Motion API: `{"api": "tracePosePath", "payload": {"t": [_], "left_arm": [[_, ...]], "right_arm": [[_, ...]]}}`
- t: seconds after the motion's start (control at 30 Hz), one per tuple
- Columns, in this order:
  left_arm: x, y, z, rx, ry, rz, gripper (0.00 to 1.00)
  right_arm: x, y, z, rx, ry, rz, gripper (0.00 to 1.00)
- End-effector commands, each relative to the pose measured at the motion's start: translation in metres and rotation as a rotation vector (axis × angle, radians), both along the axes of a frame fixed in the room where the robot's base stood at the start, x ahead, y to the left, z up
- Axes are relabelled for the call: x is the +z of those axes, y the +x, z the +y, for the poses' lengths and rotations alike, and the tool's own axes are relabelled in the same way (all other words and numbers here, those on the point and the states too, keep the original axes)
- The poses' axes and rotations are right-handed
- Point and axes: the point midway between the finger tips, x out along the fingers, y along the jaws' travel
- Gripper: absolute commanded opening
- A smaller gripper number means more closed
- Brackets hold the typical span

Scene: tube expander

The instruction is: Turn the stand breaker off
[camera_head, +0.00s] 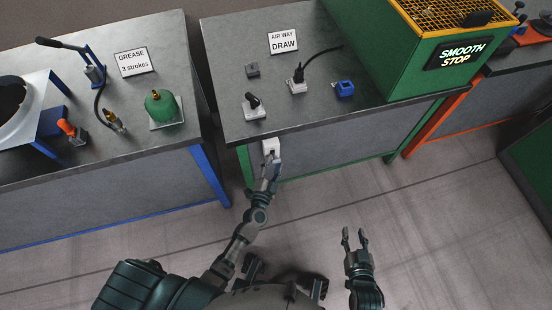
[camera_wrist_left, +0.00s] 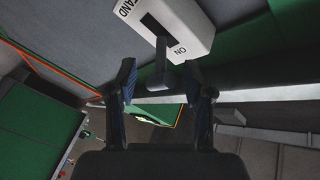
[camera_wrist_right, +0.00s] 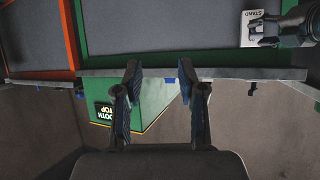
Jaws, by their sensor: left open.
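The stand breaker is a small white box (camera_head: 270,146) on the front side of the middle table. In the left wrist view the box (camera_wrist_left: 198,22) carries the letters "AND" and "ON", and a dark lever (camera_wrist_left: 161,62) sticks out of its slot near the "ON" mark. My left gripper (camera_head: 272,160) is at the box. Its fingers (camera_wrist_left: 159,80) are open on either side of the lever's end, with visible gaps. The box (camera_wrist_right: 250,28), marked "STAND", also shows in the right wrist view. My right gripper (camera_head: 355,236) is open and empty, well away over the floor.
The middle table's top (camera_head: 235,60) holds an "AIR WAY DRAW" sign (camera_head: 283,41), small switches and a blue part (camera_head: 345,88). A green machine (camera_head: 400,60) stands at its right. A grease table (camera_head: 185,60) stands on the left. The floor in front is clear.

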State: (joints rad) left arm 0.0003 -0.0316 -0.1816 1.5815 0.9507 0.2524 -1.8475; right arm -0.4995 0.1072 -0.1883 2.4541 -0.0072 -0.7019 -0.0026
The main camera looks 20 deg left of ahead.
Motion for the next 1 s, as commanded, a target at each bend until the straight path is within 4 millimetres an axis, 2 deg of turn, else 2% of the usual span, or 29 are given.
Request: {"api": "tracePosePath", "payload": {"t": [0.1,0.2,0.5,0.57,0.7,0.73,1.0], "left_arm": [[-0.001,0.015,-0.001,0.000,0.000,0.000,0.51],[-0.001,0.021,-0.001,0.001,0.001,0.001,0.51],[0.001,0.024,-0.001,0.000,0.001,0.000,0.51],[0.000,0.023,-0.001,0.000,0.001,0.000,0.39],[0.000,0.023,0.000,0.000,0.000,0.000,0.04],[0.000,0.023,0.000,0.000,0.000,0.000,0.00],[-0.001,0.023,0.001,0.005,0.003,-0.005,0.00]], "right_arm": [[0.005,0.006,0.001,0.002,0.017,-0.057,0.40],[0.010,0.009,0.002,0.003,0.024,-0.085,0.40],[0.012,0.009,0.003,0.003,0.027,-0.097,0.40],[0.012,0.010,0.003,0.003,0.027,-0.096,0.40],[0.011,0.010,0.003,0.003,0.027,-0.095,0.40],[0.011,0.010,0.003,0.002,0.027,-0.094,0.40],[0.011,0.011,0.003,0.001,0.030,-0.100,0.40]]}}
